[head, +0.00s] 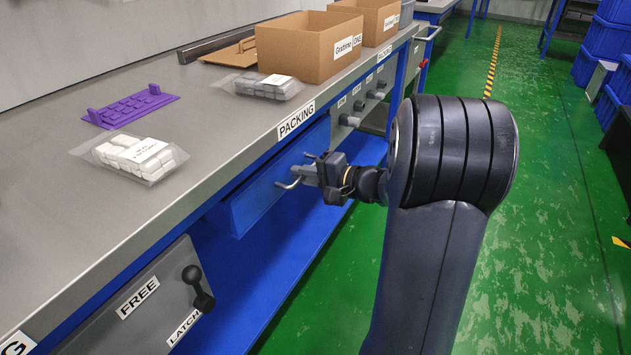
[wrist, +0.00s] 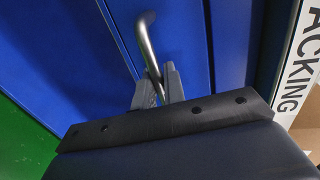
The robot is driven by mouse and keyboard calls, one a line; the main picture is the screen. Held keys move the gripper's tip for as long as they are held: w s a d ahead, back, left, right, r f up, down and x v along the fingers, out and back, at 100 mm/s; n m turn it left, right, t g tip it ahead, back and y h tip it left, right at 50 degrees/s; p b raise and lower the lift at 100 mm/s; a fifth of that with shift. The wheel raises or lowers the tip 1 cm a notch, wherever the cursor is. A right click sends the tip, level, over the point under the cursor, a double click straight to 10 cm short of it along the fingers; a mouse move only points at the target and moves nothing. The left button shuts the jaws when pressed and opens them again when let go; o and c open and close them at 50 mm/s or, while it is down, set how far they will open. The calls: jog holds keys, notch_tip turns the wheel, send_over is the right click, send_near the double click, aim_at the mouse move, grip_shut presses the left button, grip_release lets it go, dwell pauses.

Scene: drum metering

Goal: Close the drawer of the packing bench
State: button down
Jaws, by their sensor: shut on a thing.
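The blue drawer (head: 252,203) is under the top of the packing bench (head: 231,141), below the PACKING label. Its front also fills much of the wrist view (wrist: 158,45). A metal bar handle (head: 289,184) stands out from the drawer front. It shows in the wrist view (wrist: 146,42) as a curved silver bar running down between my fingers. My gripper (head: 314,170) is at the drawer front, with its fingers shut on the handle (wrist: 158,88). Part of the handle is hidden by the fingers. How far the drawer stands out is hard to tell.
A panel marked FREE and LATCH with a black lever (head: 197,287) is at lower left. Bagged white parts (head: 134,157), a purple rack (head: 128,105) and a cardboard box (head: 310,48) stand on the bench. A blue lower shelf (head: 262,278) runs beneath. Green floor (head: 545,250) is clear to the right.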

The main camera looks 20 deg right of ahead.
jog(key=shift+w, duration=0.1)
jog(key=c, duration=1.6)
grip_release()
jog(key=shift+a, duration=0.15)
jog(key=shift+c, duration=0.2)
jog(key=shift+r, duration=0.1)
jog(key=p+v, duration=0.2)
jog(key=v, duration=0.8)
jog(key=shift+s+d, duration=0.3)
jog(key=shift+d, duration=0.05)
jog(key=b+x, duration=0.2)
jog(key=x, duration=0.8)
jog(key=shift+w+a, duration=0.2)
jog(key=shift+a, duration=0.05)
jog(key=shift+d, duration=0.15)
jog(key=shift+s+d+p, duration=0.3)
jog(key=shift+s, duration=0.15)
